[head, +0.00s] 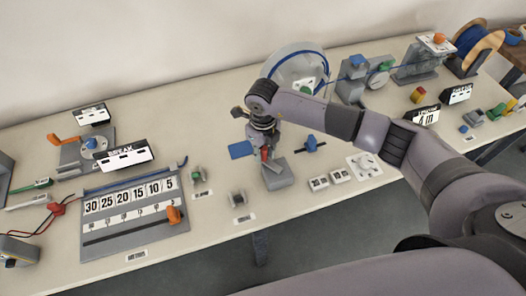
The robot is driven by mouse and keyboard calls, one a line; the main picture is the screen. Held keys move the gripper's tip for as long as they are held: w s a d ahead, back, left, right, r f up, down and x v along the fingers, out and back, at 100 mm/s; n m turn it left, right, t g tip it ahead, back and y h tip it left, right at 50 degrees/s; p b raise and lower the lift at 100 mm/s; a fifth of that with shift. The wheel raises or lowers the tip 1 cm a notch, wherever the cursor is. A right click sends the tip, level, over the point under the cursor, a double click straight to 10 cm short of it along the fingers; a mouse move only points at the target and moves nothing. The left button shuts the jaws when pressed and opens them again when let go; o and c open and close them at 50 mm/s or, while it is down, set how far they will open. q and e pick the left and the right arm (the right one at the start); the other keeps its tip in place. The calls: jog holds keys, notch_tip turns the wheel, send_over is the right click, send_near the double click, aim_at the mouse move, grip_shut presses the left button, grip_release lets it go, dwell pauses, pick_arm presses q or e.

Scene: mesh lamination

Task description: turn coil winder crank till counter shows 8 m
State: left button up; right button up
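The coil winder's pale disc (298,62) stands at the back of the table, partly hidden by my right arm. A blue strand runs from it to the right. I cannot make out the crank. A small display (425,116) to the right reads "4 m", partly hidden by my arm. My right gripper (264,150) hangs from the wrist in front of the disc, pointing down near a grey block (277,176) with a red part. I cannot tell whether its fingers are open, or whether they touch anything. My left gripper is out of view.
A numbered slide board (133,236) lies at the left. White square pieces (330,178) lie at the front. Bare table shows at the back left.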

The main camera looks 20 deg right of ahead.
jog(key=shift+o, duration=1.4)
notch_tip(320, 180, up, 12)
dwell(0.7)
